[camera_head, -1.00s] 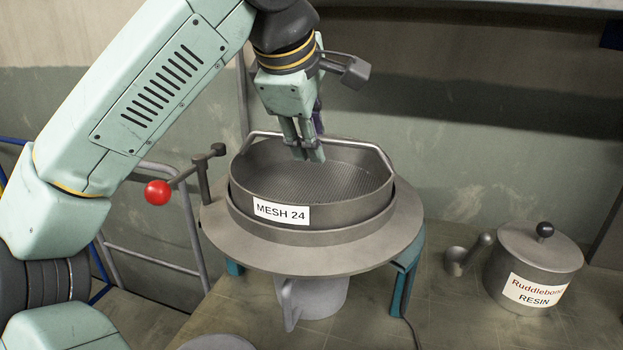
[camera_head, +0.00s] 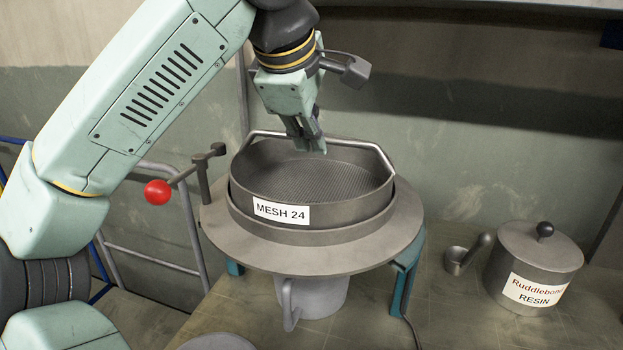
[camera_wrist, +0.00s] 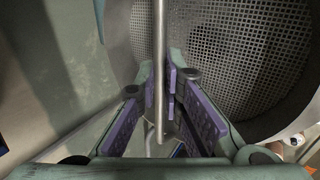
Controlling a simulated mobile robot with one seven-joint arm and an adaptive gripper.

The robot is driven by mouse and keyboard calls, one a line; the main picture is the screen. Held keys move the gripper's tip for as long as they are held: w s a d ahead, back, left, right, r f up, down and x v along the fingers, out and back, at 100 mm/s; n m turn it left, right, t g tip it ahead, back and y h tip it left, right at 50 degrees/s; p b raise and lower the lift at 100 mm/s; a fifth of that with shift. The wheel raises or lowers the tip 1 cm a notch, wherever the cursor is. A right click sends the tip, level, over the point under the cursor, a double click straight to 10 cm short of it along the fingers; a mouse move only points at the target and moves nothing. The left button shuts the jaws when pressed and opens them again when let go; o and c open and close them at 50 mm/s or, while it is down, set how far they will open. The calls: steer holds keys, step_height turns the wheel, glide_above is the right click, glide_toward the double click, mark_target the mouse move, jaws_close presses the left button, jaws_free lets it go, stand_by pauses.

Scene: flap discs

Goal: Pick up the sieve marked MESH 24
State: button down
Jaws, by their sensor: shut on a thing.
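The sieve (camera_head: 275,210) is a round grey metal pan with a mesh floor and a white label reading MESH 24. It sits in the ring of a round stand (camera_head: 240,255). A bail handle (camera_head: 372,146) arches across its far side. My gripper (camera_head: 312,150) reaches down from above at the middle of this handle and is shut on it. In the wrist view the handle bar (camera_wrist: 160,60) runs between my purple finger pads (camera_wrist: 165,108), with the mesh (camera_wrist: 225,50) behind to the right. The exact contact at the fingertips is partly hidden.
A lever with a red knob (camera_head: 158,192) stands left of the sieve. A lidded pot labelled RESIN (camera_head: 520,270) and a small scoop (camera_head: 458,262) are at the right. A grey jug (camera_head: 320,297) stands under the stand. A wall rises behind.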

steer(key=shift+r, duration=0.15)
steer(key=s+a+r+b, duration=0.2)
steer(key=s, duration=0.5)
steer(key=s+a+r+b, duration=0.1)
steer(key=s+r+b, duration=0.1)
steer(key=s, duration=0.6)
steer(key=shift+s+a+r, duration=0.3)
steer(key=shift+a+r, duration=0.05)
steer(key=shift+r, duration=0.05)
steer(key=c, duration=2.3)
jaws_free()
jaws_close()
